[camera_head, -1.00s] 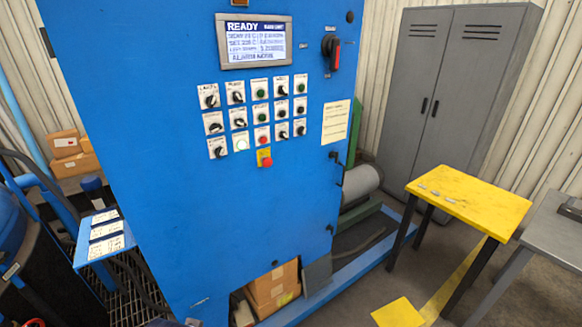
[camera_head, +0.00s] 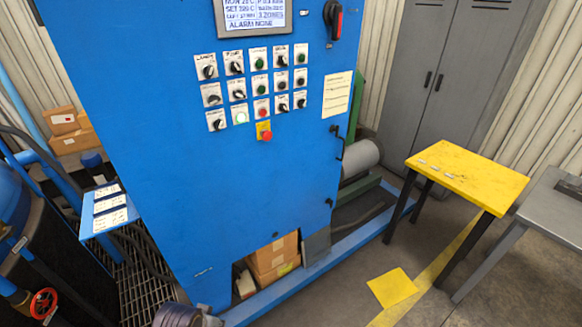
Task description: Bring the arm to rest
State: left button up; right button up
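Neither gripper shows clearly in the head view. At the bottom edge, left of the middle, a dark rounded part (camera_head: 180,316) with a light piece beside it comes into the picture; I cannot tell what it is. The blue control cabinet (camera_head: 170,190) fills the middle, with several knobs and buttons, a red emergency button on a yellow plate (camera_head: 264,132), and a screen (camera_head: 254,14) reading "ALARM NONE", cut by the top edge. One button (camera_head: 240,117) on the panel glows pale green.
A yellow table (camera_head: 467,177) with several small grey pieces on it stands right, beside a grey table (camera_head: 552,208). A grey locker (camera_head: 440,100) stands behind. Cardboard boxes (camera_head: 274,258) sit in the cabinet's lower opening. A red valve wheel (camera_head: 44,303) is at the lower left.

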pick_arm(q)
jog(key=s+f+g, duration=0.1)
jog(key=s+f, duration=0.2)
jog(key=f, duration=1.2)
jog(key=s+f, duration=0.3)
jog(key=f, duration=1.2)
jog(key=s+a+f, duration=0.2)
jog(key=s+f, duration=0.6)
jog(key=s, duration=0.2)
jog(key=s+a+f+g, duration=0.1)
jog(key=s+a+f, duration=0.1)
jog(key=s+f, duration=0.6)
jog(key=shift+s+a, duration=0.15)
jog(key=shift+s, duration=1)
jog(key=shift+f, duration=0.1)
